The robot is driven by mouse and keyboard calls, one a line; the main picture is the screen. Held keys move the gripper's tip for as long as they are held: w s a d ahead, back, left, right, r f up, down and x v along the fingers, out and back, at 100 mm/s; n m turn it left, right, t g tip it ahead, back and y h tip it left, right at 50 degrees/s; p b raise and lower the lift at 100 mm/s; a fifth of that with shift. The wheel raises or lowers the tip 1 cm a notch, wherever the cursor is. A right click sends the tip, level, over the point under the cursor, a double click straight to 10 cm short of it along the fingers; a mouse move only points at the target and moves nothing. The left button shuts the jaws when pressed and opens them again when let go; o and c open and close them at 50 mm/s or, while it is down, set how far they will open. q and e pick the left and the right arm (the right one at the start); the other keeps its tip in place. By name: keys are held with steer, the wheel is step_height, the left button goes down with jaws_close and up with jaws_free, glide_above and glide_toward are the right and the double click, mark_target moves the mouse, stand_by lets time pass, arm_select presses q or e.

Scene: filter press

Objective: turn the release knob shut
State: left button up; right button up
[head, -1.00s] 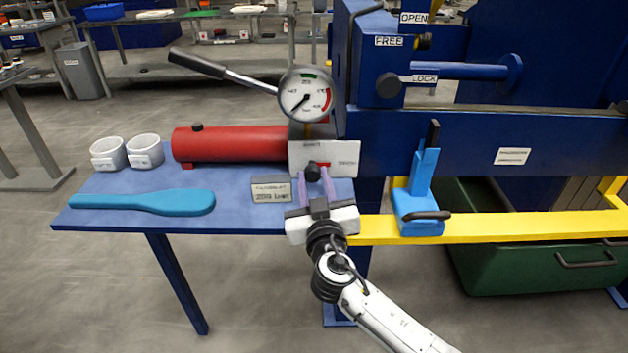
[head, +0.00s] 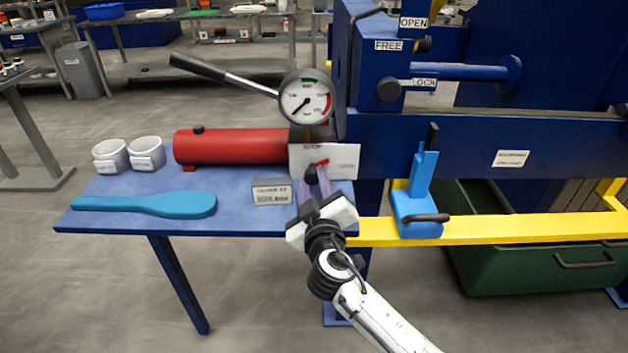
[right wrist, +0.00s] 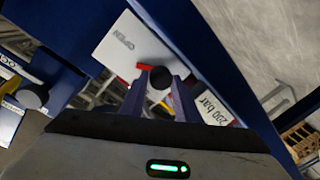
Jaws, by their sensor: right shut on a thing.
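The release knob (head: 312,172) is a small dark knob with a red pointer, on a white plate (head: 345,160) at the right end of the red cylinder. My right gripper (head: 314,180) is shut on it, rolled to one side, with a purple finger on each side. The red pointer points right and slightly up in the head view. In the right wrist view the black knob (right wrist: 160,78) sits between the fingers, with part of the red pointer behind them. The plate there (right wrist: 128,44) reads OPEN; its other lettering is unclear. My left gripper is out of view.
A gauge (head: 306,98) and a pump lever (head: 225,75) stand above the red cylinder (head: 235,146). A small sign (head: 272,192) stands close left of the gripper. A light-blue clamp-like part (head: 418,200) stands right on the yellow rail (head: 480,228).

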steer(key=n+p, duration=0.1)
steer(key=n, duration=0.1)
steer(key=shift+r+n, duration=0.1)
steer(key=shift+n, duration=0.2)
steer(key=n+h+p, duration=0.1)
steer(key=n, duration=0.2)
steer(key=shift+a+g, duration=0.1)
steer(key=shift+g, duration=0.2)
steer(key=shift+a+n+p, duration=0.1)
steer(key=shift+n+p, duration=0.35)
steer(key=shift+n, duration=0.55)
steer(key=shift+n+h+p, duration=0.4)
steer(key=shift+n+p, duration=0.15)
steer(key=shift+n, duration=1.35)
steer(key=o, duration=0.8)
steer(key=shift+c, duration=0.2)
steer(key=shift+s, duration=0.1)
